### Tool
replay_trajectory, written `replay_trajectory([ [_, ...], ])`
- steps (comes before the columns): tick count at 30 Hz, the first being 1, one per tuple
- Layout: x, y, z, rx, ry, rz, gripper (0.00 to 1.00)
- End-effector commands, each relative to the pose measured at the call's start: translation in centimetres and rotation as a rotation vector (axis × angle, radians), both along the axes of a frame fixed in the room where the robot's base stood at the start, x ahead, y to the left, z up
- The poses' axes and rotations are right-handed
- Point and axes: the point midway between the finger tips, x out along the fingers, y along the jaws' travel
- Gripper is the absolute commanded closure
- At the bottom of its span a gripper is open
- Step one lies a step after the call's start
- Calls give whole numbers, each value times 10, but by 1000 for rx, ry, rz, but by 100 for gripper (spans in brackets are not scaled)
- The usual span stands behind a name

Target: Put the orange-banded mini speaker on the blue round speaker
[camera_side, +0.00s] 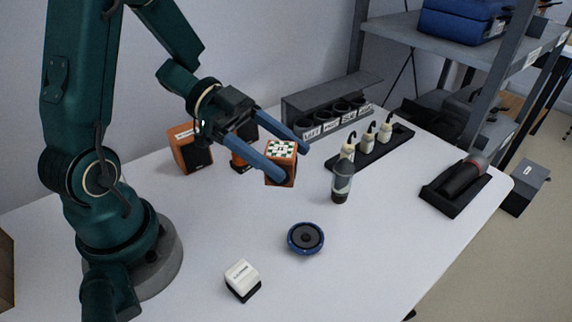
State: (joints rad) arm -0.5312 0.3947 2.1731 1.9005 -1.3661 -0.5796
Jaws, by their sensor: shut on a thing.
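My gripper (289,164) is shut on a small orange-brown box (283,150) with a green-and-white checkered top. It appears to hold the box above the table, and the near finger hides part of its side. A dark block with an orange band (240,161), which looks like the orange-banded mini speaker, stands behind my gripper and is partly hidden by it. The blue round speaker (305,238) lies flat on the table in front, with its dark cone facing up and nothing on it.
A white cube with a black base (242,280) is at the front. An orange speaker (190,149) stands behind.

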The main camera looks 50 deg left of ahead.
Motion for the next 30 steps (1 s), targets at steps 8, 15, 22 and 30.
replay_trajectory([
  [8,0,-55,-33,-4,5,-4,89],
  [15,1,-66,-43,1,1,3,89],
  [22,1,-66,-65,-1,6,4,89],
  [30,2,-66,-80,0,-1,4,89],
])
